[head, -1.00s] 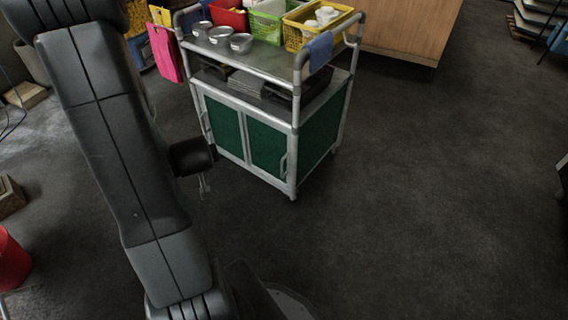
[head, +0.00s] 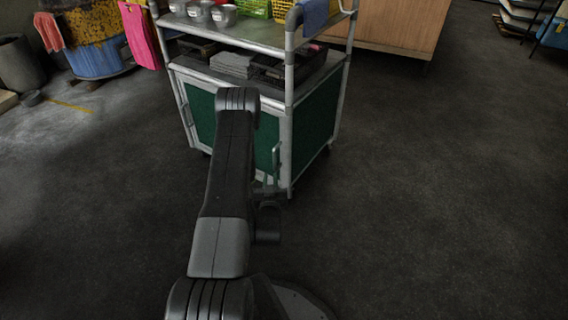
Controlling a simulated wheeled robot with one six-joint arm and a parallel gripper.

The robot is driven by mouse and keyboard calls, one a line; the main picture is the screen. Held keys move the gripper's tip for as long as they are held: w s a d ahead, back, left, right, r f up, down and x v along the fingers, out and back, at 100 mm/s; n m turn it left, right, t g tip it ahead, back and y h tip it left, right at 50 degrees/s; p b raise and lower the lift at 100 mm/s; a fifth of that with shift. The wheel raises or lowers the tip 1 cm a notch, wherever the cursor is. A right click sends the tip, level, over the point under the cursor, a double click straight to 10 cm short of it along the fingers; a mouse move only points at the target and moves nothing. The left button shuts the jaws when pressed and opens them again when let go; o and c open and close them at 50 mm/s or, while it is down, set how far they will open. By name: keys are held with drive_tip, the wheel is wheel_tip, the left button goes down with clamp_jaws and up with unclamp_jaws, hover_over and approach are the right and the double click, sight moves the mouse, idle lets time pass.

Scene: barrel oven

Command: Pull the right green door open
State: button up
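The metal cart stands ahead of me with two green doors in its lower front. The right green door (head: 265,139) is largely hidden behind my arm; only a strip on its right side shows, and it looks shut. Its upright metal handle (head: 276,159) is near the door's right edge. The left green door (head: 202,113) also looks shut. My gripper (head: 269,185) is low in front of the right door, just below the handle in the picture. It is small and dark, so I cannot tell whether its fingers are open or touch the handle.
The cart's shelf holds dark trays and a grey stack (head: 232,64). Metal bowls (head: 222,15) and baskets stand on top. A wooden cabinet (head: 385,25) is behind. A yellow and blue barrel (head: 95,45) is at back left. The floor to the right is clear.

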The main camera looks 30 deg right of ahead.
sight(274, 157)
drive_tip(key=b+x, duration=0.1)
drive_tip(key=x, duration=0.3)
drive_tip(key=b+x, duration=0.1)
drive_tip(key=x, duration=0.4)
drive_tip(key=d+b+x, duration=0.1)
drive_tip(key=b+x, duration=0.1)
drive_tip(key=x, duration=0.2)
drive_tip(key=shift+s+d+f, duration=0.2)
drive_tip(key=shift+f, duration=0.2)
clamp_jaws()
